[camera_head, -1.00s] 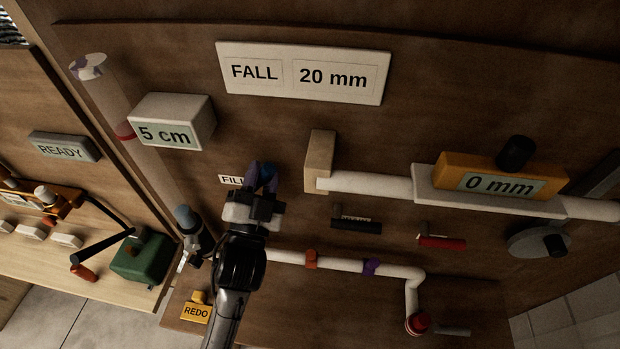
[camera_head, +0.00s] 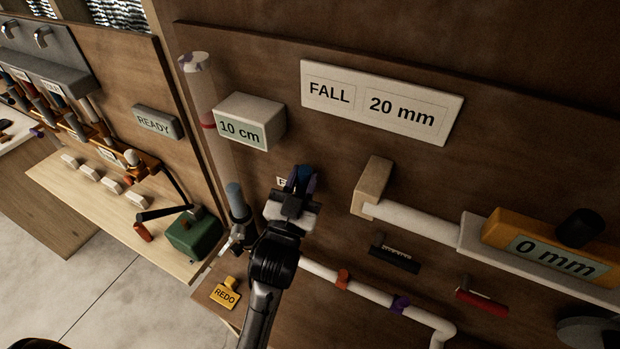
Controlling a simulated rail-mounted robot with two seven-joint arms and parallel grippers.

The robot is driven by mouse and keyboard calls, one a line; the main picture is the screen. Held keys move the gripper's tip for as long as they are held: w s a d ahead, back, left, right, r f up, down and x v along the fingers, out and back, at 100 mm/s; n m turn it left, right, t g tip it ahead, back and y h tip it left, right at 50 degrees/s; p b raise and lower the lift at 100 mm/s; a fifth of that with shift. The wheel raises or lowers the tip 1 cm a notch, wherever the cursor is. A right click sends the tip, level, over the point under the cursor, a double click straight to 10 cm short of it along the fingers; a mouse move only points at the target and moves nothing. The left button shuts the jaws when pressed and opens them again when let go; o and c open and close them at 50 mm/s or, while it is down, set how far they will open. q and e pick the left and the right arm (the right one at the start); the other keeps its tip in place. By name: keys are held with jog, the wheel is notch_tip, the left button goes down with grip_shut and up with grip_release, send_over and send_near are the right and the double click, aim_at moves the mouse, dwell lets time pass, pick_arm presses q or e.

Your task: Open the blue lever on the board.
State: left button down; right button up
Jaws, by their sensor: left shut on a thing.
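My left gripper (camera_head: 302,182) reaches up to the brown board (camera_head: 335,150). It is shut on the blue lever (camera_head: 304,173), and only a small blue part shows between its fingers. The gripper hides most of the lever, so its exact angle cannot be told. A small white label (camera_head: 282,182), mostly covered, is just left of the fingertips. The white box (camera_head: 250,122) above left of the gripper reads 10 cm. A clear upright tube (camera_head: 217,150) with a red ring stands left of that box. My right gripper is not in view.
A FALL 20 mm sign (camera_head: 382,102) is above. Right are a white pipe (camera_head: 420,221), an orange level (camera_head: 545,250) reading 0 mm, a black lever (camera_head: 395,258) and a red lever (camera_head: 482,302). A yellow REDO tag (camera_head: 225,293) and green box (camera_head: 193,233) are lower left.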

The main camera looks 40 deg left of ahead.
pick_arm(q)
jog(key=c, duration=1)
grip_release()
jog(key=shift+o, duration=0.6)
